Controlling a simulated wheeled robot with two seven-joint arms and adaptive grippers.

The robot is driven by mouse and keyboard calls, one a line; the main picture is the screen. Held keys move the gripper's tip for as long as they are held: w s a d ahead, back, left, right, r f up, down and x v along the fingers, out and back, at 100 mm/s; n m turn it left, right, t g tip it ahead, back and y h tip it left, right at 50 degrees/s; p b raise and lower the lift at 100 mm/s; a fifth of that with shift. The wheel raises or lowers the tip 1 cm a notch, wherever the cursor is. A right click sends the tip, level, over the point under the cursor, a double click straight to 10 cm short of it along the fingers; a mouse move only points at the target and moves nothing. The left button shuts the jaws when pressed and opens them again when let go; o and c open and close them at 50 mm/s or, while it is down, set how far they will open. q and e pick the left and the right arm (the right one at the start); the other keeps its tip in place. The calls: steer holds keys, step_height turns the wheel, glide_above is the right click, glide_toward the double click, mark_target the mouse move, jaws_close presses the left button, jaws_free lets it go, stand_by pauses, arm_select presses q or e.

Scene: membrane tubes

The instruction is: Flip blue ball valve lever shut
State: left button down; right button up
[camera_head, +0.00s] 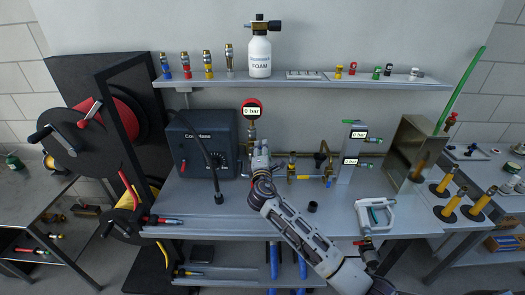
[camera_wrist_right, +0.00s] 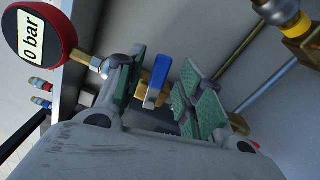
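The blue ball valve lever (camera_wrist_right: 157,76) stands up between the two green-padded fingers of my right gripper (camera_wrist_right: 160,92) in the right wrist view. The gripper is open, with a gap visible on the lever's right side; whether the left finger touches it I cannot tell. A brass fitting runs from the valve to the red-rimmed gauge (camera_wrist_right: 37,48) reading 0 bar. In the head view my right gripper (camera_head: 261,158) is below that gauge (camera_head: 252,108) and hides the lever. My left gripper is not in view.
A dark control box (camera_head: 202,142) stands left of my right gripper. Brass pipework with a yellow handle (camera_head: 306,177) lies to its right, then a grey block with two gauges (camera_head: 352,152). A shelf (camera_head: 300,82) with a foam bottle (camera_head: 260,57) is above. The bench front is partly clear.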

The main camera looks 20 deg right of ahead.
jaws_close()
stand_by(0.3)
steer(key=shift+f+m+b, duration=0.3)
steer(key=shift+m+b, duration=0.4)
steer(key=shift+b, duration=0.4)
steer(key=shift+f+m+b, duration=0.25)
steer(key=shift+m+b, duration=0.45)
steer(key=shift+b, duration=0.35)
jaws_free()
steer(key=shift+s, duration=0.15)
